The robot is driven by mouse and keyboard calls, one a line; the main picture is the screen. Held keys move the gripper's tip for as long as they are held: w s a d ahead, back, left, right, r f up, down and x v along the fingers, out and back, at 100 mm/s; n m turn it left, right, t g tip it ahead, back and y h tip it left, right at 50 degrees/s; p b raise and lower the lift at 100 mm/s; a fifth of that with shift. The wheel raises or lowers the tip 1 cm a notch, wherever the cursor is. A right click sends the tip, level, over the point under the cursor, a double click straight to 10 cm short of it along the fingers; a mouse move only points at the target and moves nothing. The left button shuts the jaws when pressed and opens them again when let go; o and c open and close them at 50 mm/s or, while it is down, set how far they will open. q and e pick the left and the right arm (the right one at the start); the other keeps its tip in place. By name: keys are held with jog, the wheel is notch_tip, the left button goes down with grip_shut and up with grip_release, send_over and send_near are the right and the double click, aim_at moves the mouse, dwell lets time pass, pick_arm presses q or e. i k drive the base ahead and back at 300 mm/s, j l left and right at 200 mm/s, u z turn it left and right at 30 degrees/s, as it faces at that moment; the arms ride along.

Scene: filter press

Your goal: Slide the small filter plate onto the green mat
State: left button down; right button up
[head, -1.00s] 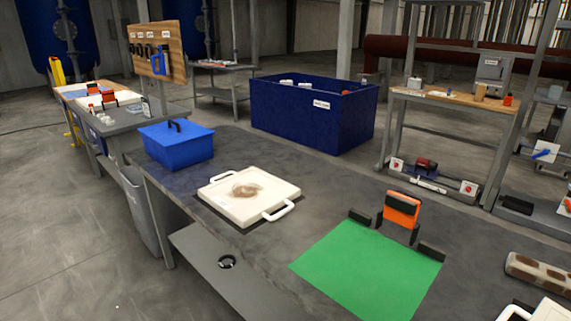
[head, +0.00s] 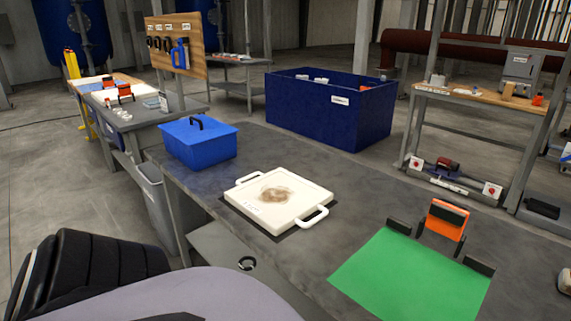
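The small filter plate (head: 277,199) is a white square plate with a brown stain in its middle and a white handle on two opposite sides. It lies flat on the grey table, on a dark patch. The green mat (head: 408,280) lies on the same table to the right of the plate, with a clear gap between them. Part of my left arm, grey with a black ribbed section, fills the lower left of the head view. Neither gripper's fingers show.
An orange and black scraper-like tool (head: 446,220) stands at the mat's far edge between black blocks (head: 402,227). A blue lidded box (head: 199,145) sits at the table's far left corner. The grey table (head: 350,212) is bare between plate and mat. A dark blue bin (head: 325,112) stands behind.

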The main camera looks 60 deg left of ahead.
aim_at(278, 200)
jog(key=k+j+z, duration=0.1)
jog(key=j+z, duration=0.15)
jog(key=k+j+z, duration=0.2)
jog(key=j, duration=0.25)
jog(key=j+z, duration=0.25)
jog(key=k+j+z, duration=0.25)
jog(key=j, duration=0.15)
jog(key=k+j+z, duration=0.2)
jog(key=k+j, duration=0.25)
jog(key=j, duration=0.15)
jog(key=k+j, duration=1)
jog(key=j, duration=0.15)
jog(key=j+z, duration=0.05)
